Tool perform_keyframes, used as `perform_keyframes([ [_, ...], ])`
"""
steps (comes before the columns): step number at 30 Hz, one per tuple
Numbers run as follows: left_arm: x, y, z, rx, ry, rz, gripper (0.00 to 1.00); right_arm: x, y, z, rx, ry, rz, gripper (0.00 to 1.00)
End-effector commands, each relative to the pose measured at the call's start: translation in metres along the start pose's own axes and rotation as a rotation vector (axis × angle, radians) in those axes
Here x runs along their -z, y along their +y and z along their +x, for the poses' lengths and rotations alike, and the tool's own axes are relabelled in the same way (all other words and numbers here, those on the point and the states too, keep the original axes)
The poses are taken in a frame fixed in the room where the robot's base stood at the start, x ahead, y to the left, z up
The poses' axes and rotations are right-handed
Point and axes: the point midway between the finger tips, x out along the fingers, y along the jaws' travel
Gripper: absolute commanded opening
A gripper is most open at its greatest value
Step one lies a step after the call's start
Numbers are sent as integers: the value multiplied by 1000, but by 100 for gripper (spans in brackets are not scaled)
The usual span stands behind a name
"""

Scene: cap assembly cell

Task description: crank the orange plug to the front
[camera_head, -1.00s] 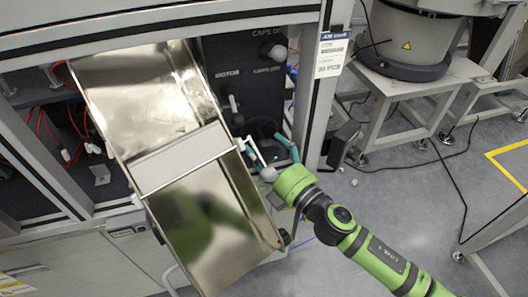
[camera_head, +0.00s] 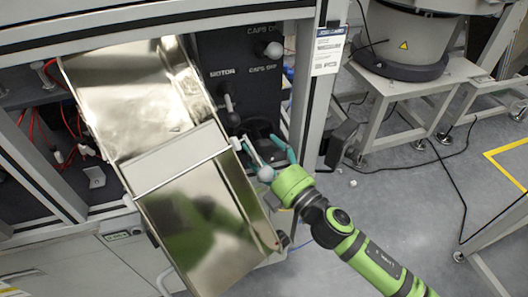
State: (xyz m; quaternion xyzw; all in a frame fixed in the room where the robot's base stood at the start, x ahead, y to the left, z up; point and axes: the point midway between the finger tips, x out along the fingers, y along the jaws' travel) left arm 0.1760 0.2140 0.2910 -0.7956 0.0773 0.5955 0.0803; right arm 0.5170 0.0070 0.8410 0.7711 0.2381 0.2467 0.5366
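I cannot make out an orange plug in this view; it may be hidden or too small to tell. My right gripper (camera_head: 262,142) is at the lower end of the black control panel (camera_head: 235,60), beside the metal chute. Its teal fingers are spread apart, with a pale lever-like bar between or beside them. I cannot tell whether the fingers touch anything. A dark round part (camera_head: 262,127) sits just behind the fingers. My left gripper is not in view.
A shiny metal chute (camera_head: 140,90) slopes down across the left front. A grey cabinet post (camera_head: 312,110) stands right of the panel. Pale knobs (camera_head: 274,50) stick out of the panel. A feeder bowl (camera_head: 405,45) stands on a bench at back right. Grey floor is open at right.

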Motion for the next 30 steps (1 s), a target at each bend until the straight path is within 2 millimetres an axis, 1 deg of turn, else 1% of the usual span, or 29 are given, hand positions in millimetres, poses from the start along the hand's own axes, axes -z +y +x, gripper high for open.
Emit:
perform_keyframes([
  [1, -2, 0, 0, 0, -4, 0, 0, 3, -3, 0, 4, 7, 5, 88],
  [12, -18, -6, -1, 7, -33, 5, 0, 0, -1, 0, 1, 0, -1, 88],
  [17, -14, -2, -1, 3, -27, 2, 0, -1, -1, -6, 2, -2, -1, 88],
  [20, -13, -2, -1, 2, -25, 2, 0, -1, -2, -19, 3, -2, 0, 88],
  [27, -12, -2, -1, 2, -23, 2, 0, 0, -2, -67, 5, -3, 2, 88],
  [30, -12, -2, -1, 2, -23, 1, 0, 0, -2, -85, 4, -2, 3, 88],
])
